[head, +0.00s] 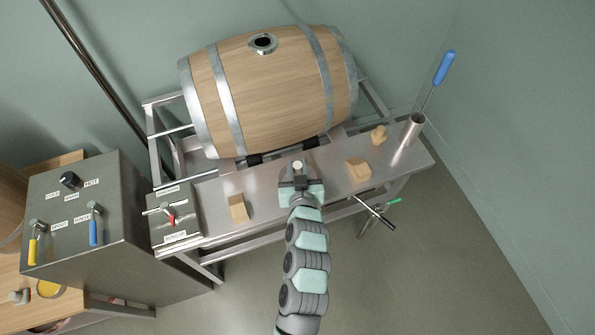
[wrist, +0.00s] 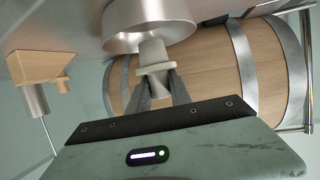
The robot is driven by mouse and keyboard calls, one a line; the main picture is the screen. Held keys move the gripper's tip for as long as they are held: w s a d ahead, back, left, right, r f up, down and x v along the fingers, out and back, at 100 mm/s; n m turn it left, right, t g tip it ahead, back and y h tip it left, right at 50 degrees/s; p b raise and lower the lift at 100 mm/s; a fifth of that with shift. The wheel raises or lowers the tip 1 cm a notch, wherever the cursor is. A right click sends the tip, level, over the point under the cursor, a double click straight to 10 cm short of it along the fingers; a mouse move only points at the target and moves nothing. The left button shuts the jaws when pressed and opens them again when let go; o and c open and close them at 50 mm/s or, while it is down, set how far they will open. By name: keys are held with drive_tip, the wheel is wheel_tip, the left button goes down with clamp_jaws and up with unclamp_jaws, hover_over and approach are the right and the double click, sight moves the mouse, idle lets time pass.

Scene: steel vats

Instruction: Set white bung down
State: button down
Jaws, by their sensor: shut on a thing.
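The white bung (wrist: 155,69) is held between the two dark fingers of my gripper (wrist: 160,90) in the wrist view, which looks upside down. In the head view, the pale top of the bung (head: 298,165) shows at the tip of my gripper (head: 298,176), over the middle of the steel bench (head: 265,185). A shiny round steel cup (wrist: 150,28) lies just beyond the bung's narrow part in the wrist view. I cannot tell whether the bung touches it. The cup is not clear in the head view, where my gripper covers that spot.
The barrel (head: 265,90) lies behind the bench. Wooden blocks stand left (head: 238,207) and right (head: 358,170) of my gripper. A tan bung (head: 379,134) and a steel tube (head: 408,140) holding a blue-handled tool (head: 444,68) are at right. A valve box (head: 175,220) is at left.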

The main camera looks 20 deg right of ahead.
sight(297, 173)
drive_tip(key=shift+f, duration=1.4)
drive_tip(key=shift+f, duration=0.15)
drive_tip(key=c, duration=1.2)
unclamp_jaws()
